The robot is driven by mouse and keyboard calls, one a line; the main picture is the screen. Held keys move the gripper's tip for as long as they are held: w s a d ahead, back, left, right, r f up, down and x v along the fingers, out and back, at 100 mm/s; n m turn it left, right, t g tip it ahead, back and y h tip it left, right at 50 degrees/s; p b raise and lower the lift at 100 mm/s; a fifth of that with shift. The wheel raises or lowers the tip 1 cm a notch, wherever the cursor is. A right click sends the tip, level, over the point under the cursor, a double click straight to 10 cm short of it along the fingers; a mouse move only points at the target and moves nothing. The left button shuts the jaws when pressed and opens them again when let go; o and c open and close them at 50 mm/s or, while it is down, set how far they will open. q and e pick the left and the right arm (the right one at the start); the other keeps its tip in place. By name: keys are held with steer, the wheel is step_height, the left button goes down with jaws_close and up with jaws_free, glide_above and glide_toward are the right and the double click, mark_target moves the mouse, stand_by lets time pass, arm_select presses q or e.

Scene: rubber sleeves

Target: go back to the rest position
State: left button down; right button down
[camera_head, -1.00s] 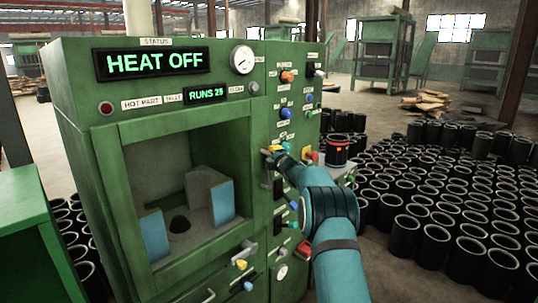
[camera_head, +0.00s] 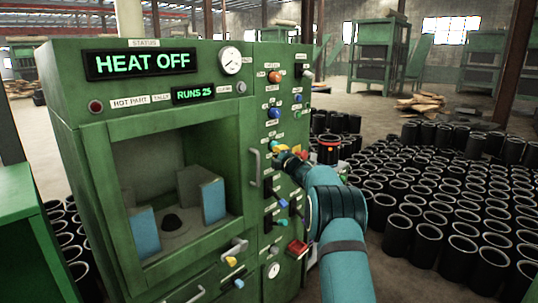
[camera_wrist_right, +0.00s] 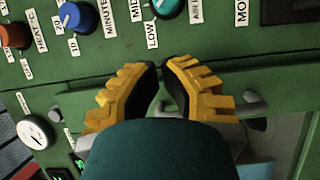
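My right gripper (camera_head: 284,155) is in front of the control panel of the green machine (camera_head: 75,160), just right of a grey vertical handle (camera_head: 254,168). In the right wrist view, its yellow fingers (camera_wrist_right: 161,68) have their tips close together, with nothing seen held between them. The green panel (camera_wrist_right: 215,50) lies behind the tips; contact cannot be told. My teal right arm comes in from the lower right. My left gripper is out of view.
Knobs, including an orange one (camera_head: 274,77) and a blue one (camera_head: 274,113), stick out of the panel. Many black sleeves (camera_head: 420,195) cover the floor at right. A green cabinet (camera_head: 22,230) is at lower left.

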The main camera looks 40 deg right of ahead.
steer(key=s+d+p, duration=0.1)
steer(key=s+d, duration=0.2)
steer(key=d, duration=0.2)
steer(key=shift+s+d+f, duration=0.2)
steer(key=shift+d, duration=0.15)
steer(key=shift+f, duration=0.1)
steer(key=a+f+m+g+y, duration=0.35)
steer(key=a+f+m, duration=0.55)
steer(key=a+f, duration=1.35)
steer(key=s+a+f+m+g+y, duration=0.1)
steer(key=s+a+f+m+g, duration=0.1)
steer(key=s+a+f, duration=0.5)
steer(key=s+a+f+m+g+y, duration=0.1)
steer(key=s+a+f+m+g, duration=0.15)
steer(key=a+f, duration=0.45)
steer(key=s+a+f+m+g+y, duration=0.1)
steer(key=s+a+g, duration=0.3)
steer(key=s+a, duration=0.7)
steer(key=s+a+f+m+g+y, duration=0.1)
steer(key=s+a+m+g+y, duration=0.1)
steer(key=s+a, duration=0.8)
steer(key=s+g, duration=0.1)
steer(key=s, duration=0.5)
steer(key=shift+s+a+f+g, duration=0.15)
steer(key=shift+a+g, duration=0.25)
